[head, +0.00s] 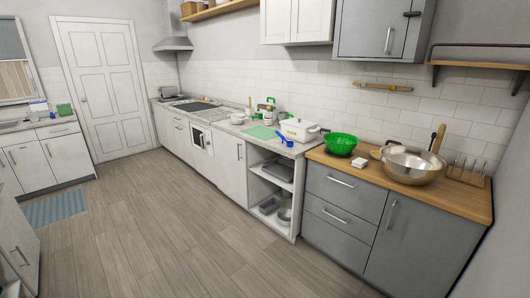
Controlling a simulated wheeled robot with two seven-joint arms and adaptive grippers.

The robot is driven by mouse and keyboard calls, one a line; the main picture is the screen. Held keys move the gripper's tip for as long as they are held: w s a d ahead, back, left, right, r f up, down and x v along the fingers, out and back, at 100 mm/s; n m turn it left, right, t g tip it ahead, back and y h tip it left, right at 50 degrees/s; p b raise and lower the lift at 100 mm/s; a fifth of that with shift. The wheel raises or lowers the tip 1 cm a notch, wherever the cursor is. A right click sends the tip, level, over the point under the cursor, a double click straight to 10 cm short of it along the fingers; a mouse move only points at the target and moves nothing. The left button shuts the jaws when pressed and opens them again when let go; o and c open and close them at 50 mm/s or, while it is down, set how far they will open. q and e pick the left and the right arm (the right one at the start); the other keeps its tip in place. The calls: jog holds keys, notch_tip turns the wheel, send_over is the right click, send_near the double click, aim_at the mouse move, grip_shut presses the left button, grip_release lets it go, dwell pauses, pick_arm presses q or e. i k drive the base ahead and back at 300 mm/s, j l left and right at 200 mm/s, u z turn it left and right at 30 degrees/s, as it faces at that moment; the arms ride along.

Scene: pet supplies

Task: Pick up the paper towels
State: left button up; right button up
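I cannot pick out the paper towels with certainty in the head view. A small white and blue item (39,107) stands on the left counter beside a green item (64,110); both are too small to identify. Small white and green items (267,104) stand at the back of the long counter against the tiles, also too small to name. Neither of my grippers is in view.
A white pot (299,130), a green colander (341,145) and a metal bowl (411,166) stand on the right-hand counters. A blue mat (56,208) lies by the left cabinets. The wooden floor (150,220) between the cabinet rows is clear. A closed white door (101,90) stands behind.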

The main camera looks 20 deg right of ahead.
aim_at(360, 163)
jog(key=i+j+z, duration=0.1)
jog(key=i+z, duration=0.25)
jog(key=i, duration=0.55)
jog(key=i+z, duration=0.35)
jog(key=i, duration=0.15)
jog(key=i+j+z, duration=0.2)
jog(key=i+z, duration=0.15)
jog(key=i, duration=0.15)
jog(key=i+j+z, duration=0.2)
jog(key=i+z, duration=0.25)
jog(key=i+j+z, duration=0.35)
jog(key=z, duration=0.15)
jog(key=i+j+z, duration=0.3)
jog(key=j, duration=0.3)
jog(key=i+j+z, duration=0.15)
jog(key=j, duration=0.2)
jog(key=i, duration=0.05)
